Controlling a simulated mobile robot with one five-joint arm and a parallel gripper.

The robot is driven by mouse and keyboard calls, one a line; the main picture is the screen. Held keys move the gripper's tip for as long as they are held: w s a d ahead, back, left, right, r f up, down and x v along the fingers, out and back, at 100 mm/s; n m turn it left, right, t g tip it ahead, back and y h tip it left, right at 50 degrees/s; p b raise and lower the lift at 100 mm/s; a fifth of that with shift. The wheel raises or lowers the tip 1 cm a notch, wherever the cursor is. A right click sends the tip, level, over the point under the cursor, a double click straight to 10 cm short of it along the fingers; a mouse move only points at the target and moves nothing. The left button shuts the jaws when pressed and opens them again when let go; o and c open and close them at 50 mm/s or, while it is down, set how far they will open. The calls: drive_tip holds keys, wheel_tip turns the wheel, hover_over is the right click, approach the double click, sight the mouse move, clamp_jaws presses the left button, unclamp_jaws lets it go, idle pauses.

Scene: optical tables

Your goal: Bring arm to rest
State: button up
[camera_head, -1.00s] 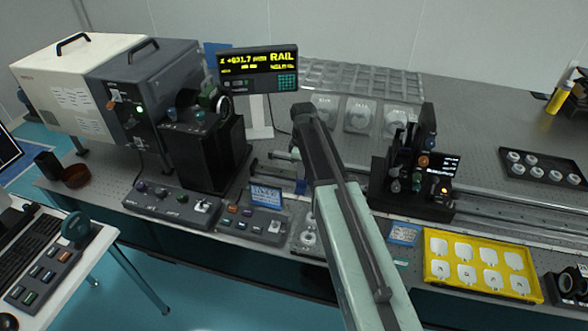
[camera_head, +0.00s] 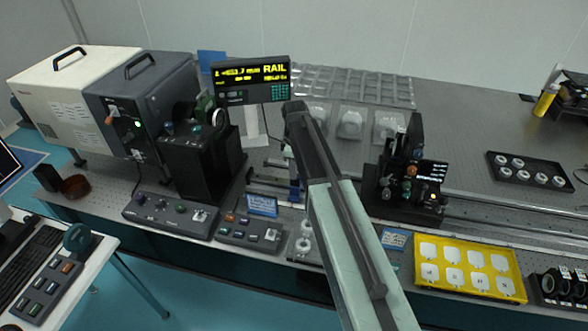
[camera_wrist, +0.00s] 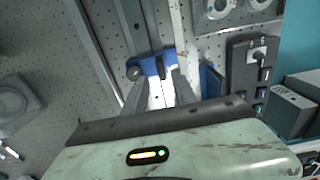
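My arm (camera_head: 345,225) reaches over the front of the optical table (camera_head: 460,125), bent at its far end. In the head view my gripper is hidden behind the arm. In the wrist view the two fingers of my gripper (camera_wrist: 160,90) stand apart, with the pale rail strip (camera_wrist: 159,97) showing between them and nothing held. A blue clamp-like part (camera_wrist: 151,65) with a dark knob lies on the rail just beyond the fingertips. It also shows in the head view (camera_head: 295,190), left of my arm. Contact with the fingers cannot be told.
A black optical mount (camera_head: 408,185) stands right of my arm. A yellow tray (camera_head: 470,289) of white pieces sits at the front edge. Control boxes (camera_head: 170,213), a black unit (camera_head: 203,165) and a rail display (camera_head: 250,80) are left. The table's right rear is mostly clear.

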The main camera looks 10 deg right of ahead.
wheel_tip(320, 180, up, 3)
drive_tip(key=shift+f+p, duration=0.1)
drive_tip(key=shift+p, duration=0.6)
drive_tip(key=shift+f, duration=0.1)
drive_tip(key=s+d+m, duration=0.2)
drive_tip(key=s+m, duration=0.4)
drive_tip(key=s, duration=0.4)
drive_tip(key=s+d+m, duration=0.2)
drive_tip(key=s+m, duration=0.5)
drive_tip(key=s, duration=0.3)
drive_tip(key=shift+s+d+m, duration=0.2)
drive_tip(key=shift+d+m, duration=0.05)
drive_tip(key=shift+m, duration=0.05)
